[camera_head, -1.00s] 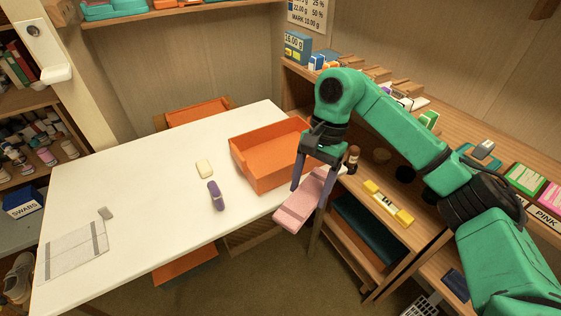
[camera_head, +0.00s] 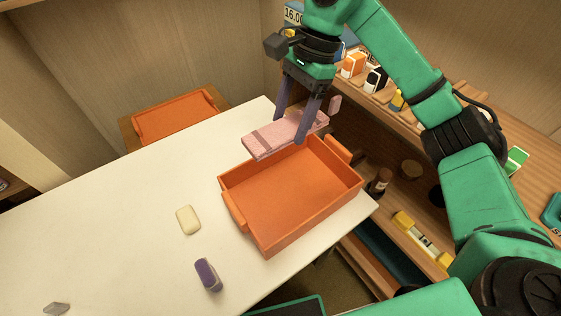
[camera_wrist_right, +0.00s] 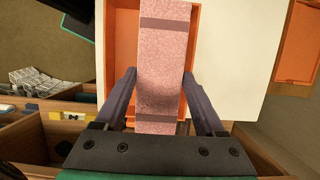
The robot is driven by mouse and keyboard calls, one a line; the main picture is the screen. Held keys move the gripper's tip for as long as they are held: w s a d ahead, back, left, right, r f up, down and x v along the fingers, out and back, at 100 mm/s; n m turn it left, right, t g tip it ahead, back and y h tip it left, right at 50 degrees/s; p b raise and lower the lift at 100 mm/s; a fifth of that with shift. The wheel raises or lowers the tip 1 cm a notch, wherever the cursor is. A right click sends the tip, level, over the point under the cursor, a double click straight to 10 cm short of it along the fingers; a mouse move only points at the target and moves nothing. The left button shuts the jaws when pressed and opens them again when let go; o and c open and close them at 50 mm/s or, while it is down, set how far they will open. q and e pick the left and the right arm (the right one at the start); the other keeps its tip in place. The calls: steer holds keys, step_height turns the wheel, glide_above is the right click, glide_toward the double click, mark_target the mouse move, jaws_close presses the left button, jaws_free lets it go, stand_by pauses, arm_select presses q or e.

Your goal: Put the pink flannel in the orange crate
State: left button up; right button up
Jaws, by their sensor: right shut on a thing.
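The pink flannel (camera_head: 284,134) is a flat pink block with darker bands. It is held above the far edge of the orange crate (camera_head: 285,247), apart from the table. My right gripper (camera_head: 299,128) is shut on the flannel, one finger on each side; the right wrist view shows the flannel (camera_wrist_right: 163,60) between both fingers (camera_wrist_right: 160,100). The orange crate is empty where I see it, on the white table's right end; part of it shows behind the flannel in the right wrist view (camera_wrist_right: 119,40). My left gripper is not in view.
A cream soap-like block (camera_head: 188,220) and a purple object (camera_head: 208,275) lie on the white table (camera_head: 110,225) left of the crate. Another orange tray (camera_head: 175,118) stands beyond the table. Wooden shelves with small boxes and a dark bottle (camera_head: 379,182) border the right side.

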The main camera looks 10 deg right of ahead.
steer(key=shift+w+f, duration=0.35)
steer(key=shift+w, duration=0.2)
steer(key=shift+s+f+b, duration=0.25)
steer(key=shift+f+b, duration=0.05)
steer(key=shift+f, duration=0.45)
glide_above(285, 188)
step_height(285, 188, down, 8)
steer(key=r, duration=0.1)
steer(key=f, duration=0.6)
steer(key=d+f, duration=0.1)
steer(key=f, duration=0.3)
steer(key=shift+w+f+p, duration=0.1)
steer(key=shift+w+p, duration=0.1)
steer(key=shift+p, duration=0.1)
steer(key=shift+f, duration=0.1)
steer(key=o, duration=0.9)
steer(key=shift+o, duration=0.2)
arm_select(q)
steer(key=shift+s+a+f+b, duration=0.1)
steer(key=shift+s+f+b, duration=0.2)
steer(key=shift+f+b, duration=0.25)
arm_select(e)
steer(key=v, duration=1.2)
